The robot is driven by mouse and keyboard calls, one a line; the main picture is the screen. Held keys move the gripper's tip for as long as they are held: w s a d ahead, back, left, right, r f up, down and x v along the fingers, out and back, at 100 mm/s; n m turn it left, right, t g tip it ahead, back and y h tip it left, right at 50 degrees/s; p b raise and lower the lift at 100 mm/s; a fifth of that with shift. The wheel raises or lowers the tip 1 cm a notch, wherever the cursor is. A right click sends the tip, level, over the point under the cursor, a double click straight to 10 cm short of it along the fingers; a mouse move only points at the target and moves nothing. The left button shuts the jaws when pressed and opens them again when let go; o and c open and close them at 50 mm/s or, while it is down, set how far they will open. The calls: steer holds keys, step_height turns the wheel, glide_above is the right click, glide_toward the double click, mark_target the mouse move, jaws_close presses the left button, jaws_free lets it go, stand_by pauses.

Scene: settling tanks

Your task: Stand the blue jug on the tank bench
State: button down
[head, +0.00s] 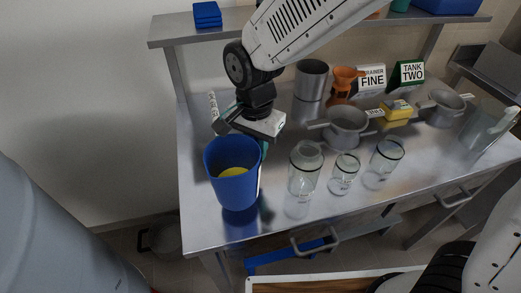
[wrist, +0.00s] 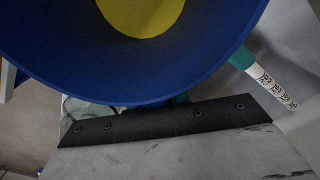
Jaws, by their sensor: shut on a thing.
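The blue jug (head: 233,178) is upright or nearly so, over the left front part of the steel tank bench (head: 330,215). Something yellow shows inside it. My gripper (head: 240,132) is shut on the jug at its far side, near the rim. The jug's dark reflection lies right under its base; I cannot tell whether the base touches the bench or hangs just above it. In the wrist view the blue jug (wrist: 75,62) fills the upper part, with the yellow round patch inside. Where the fingers grip is hidden behind the jug wall.
Glass jars (head: 305,168) stand right of the jug. Behind them are a grey saucepan (head: 346,128), a steel cylinder (head: 311,80), an orange funnel (head: 343,80) and a yellow block (head: 396,110). A white marked strip with a teal end (wrist: 272,88) lies close beside the jug. A shelf (head: 175,28) runs above.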

steer(key=shift+w+d, duration=0.55)
steer(key=shift+f, duration=1.8)
steer(key=shift+f, duration=0.15)
steer(key=c, duration=1.3)
jaws_free()
